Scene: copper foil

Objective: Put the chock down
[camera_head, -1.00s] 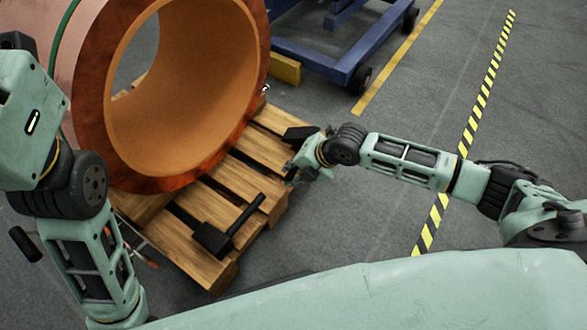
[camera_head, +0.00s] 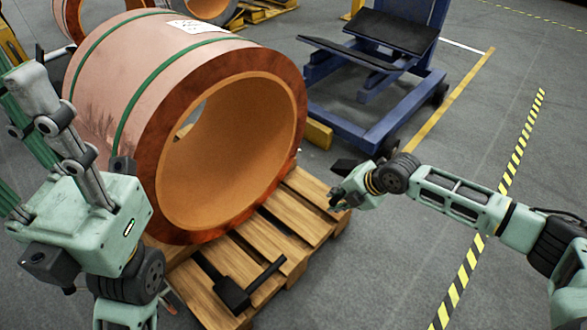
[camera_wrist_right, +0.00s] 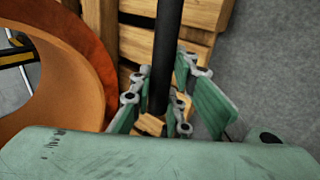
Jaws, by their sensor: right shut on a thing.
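The chock, a black block (camera_head: 345,166) on a black bar, is in my right gripper (camera_head: 340,196). In the right wrist view the gripper's linked fingers (camera_wrist_right: 158,98) close around the bar (camera_wrist_right: 168,45), which runs up out of the picture. The held chock is at the right edge of the wooden pallet (camera_head: 312,222); I cannot tell whether it touches the pallet. A second black chock with a bar handle (camera_head: 234,292) lies on the pallet in front of the coil. My left gripper (camera_head: 35,110) points up at the left; its opening is unclear.
A large copper foil coil (camera_head: 285,90) lies on its side on the pallet, its hollow facing me. A blue wheeled stand (camera_head: 365,115) is behind at the right.

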